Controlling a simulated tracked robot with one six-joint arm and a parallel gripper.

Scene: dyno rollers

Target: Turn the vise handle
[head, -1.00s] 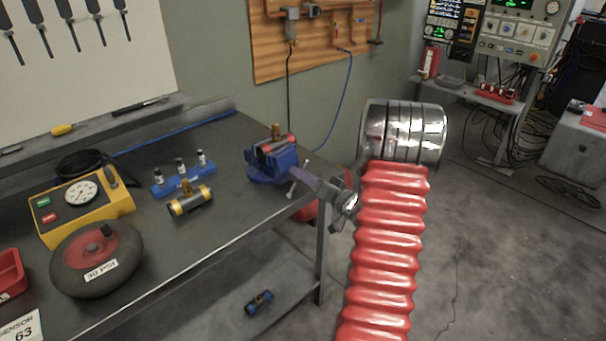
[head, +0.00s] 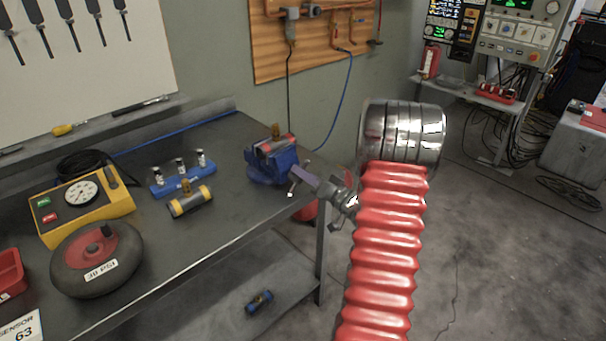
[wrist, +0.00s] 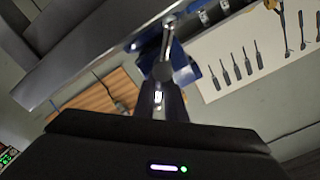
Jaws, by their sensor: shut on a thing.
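The blue vise (head: 268,165) is fixed at the right end of the dark workbench, with a brass-coloured and red piece at its jaws. My gripper (head: 299,175) reaches in from the right at the vise's front. It is shut on the vise handle (head: 291,190), a thin light bar with its ends showing beside the fingers. In the wrist view the handle (wrist: 167,38) rises from my gripper (wrist: 162,72), with blue vise parts (wrist: 187,72) behind. The exact grip contact is small and partly hidden.
The workbench (head: 235,215) also carries a yellow gauge box (head: 85,207), a black wheel (head: 97,260), a blue vial rack (head: 183,184) and a yellow-ended cylinder (head: 190,202). Open floor (head: 500,260) lies to the right of the bench. My red-sleeved arm covers the middle right.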

